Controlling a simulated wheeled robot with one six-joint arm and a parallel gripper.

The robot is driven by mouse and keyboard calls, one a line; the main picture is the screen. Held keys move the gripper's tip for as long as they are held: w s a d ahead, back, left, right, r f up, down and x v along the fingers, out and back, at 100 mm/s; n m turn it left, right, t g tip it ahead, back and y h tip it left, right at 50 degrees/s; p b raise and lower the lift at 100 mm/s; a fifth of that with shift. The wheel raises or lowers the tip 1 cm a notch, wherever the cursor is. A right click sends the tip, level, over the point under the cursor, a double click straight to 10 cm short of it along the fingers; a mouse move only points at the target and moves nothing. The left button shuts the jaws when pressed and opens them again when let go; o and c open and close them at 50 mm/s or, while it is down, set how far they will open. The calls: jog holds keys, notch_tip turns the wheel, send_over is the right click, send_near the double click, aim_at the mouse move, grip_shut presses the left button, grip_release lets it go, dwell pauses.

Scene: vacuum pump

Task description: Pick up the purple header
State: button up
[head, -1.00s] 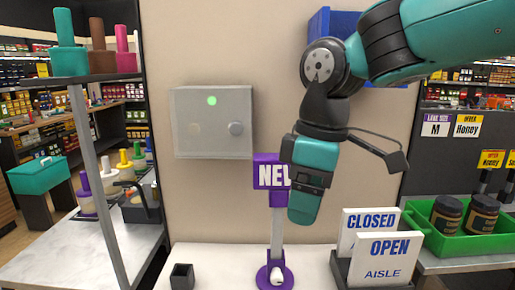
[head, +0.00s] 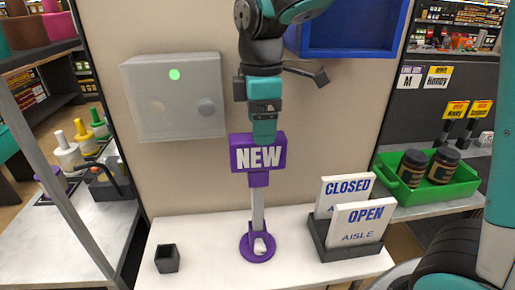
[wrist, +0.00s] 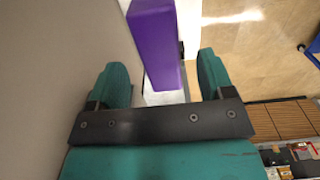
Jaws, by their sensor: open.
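The purple header (head: 258,153) carries the word NEW and sits on top of a pale post (head: 257,208) with a round purple base (head: 257,247) on the white counter. In the wrist view the header (wrist: 155,45) is a purple block seen from above. My gripper (head: 264,140) hangs pointing down at the header's top edge. In the wrist view my gripper (wrist: 160,75) is open, with one teal finger on each side of the header and visible gaps. I cannot tell how far the fingertips reach down along it.
A grey box with a green light (head: 174,97) is on the wall at left. A blue box (head: 345,28) is on the wall at right. A small dark cup (head: 167,259) and a holder with OPEN (head: 361,222) and CLOSED signs stand on the counter. A green crate (head: 441,184) holds jars.

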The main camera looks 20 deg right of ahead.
aim_at(260, 150)
jog(key=shift+a+f+p, duration=0.1)
jog(key=shift+f+p, duration=0.9)
jog(key=shift+f, duration=1.95)
jog(key=shift+f, duration=0.25)
jog(key=c, duration=1)
